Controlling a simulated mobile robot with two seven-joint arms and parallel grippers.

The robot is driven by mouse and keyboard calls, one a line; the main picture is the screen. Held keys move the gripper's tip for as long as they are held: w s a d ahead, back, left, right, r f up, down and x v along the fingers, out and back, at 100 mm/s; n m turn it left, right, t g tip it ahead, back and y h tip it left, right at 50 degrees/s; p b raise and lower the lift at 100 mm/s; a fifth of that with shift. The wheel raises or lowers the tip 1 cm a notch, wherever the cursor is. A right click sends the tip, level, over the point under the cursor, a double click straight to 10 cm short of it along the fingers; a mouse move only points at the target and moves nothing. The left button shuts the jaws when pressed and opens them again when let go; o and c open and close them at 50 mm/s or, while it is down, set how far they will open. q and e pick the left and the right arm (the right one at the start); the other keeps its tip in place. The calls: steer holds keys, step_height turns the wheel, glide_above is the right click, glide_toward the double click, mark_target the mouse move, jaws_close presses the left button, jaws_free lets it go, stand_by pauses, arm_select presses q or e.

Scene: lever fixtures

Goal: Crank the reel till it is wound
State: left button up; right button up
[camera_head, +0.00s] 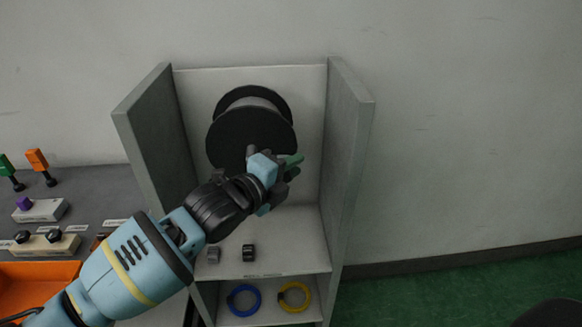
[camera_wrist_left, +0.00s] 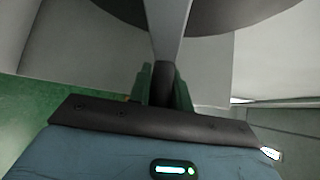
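The black reel (camera_head: 240,138) sits inside the upper part of a grey open-fronted cabinet, its large round flange facing out. My left gripper (camera_head: 290,164) is at the lower right of the flange and hides the crank there. In the left wrist view a grey crank arm (camera_wrist_left: 168,30) runs down from the dark flange (camera_wrist_left: 225,15) to a dark round handle (camera_wrist_left: 162,85). The green fingers of my left gripper (camera_wrist_left: 163,80) stand on both sides of this handle, close against it, and look shut on it. My right gripper is not in view.
The cabinet's side walls (camera_head: 345,165) stand close on both sides of the reel. Below are two small dark blocks (camera_head: 249,252), a blue ring (camera_head: 244,314) and a yellow ring (camera_head: 295,309). A grey bench (camera_head: 85,190) with lever fixtures is at left. Green floor lies right.

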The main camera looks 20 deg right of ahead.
arm_select(q)
jaws_close()
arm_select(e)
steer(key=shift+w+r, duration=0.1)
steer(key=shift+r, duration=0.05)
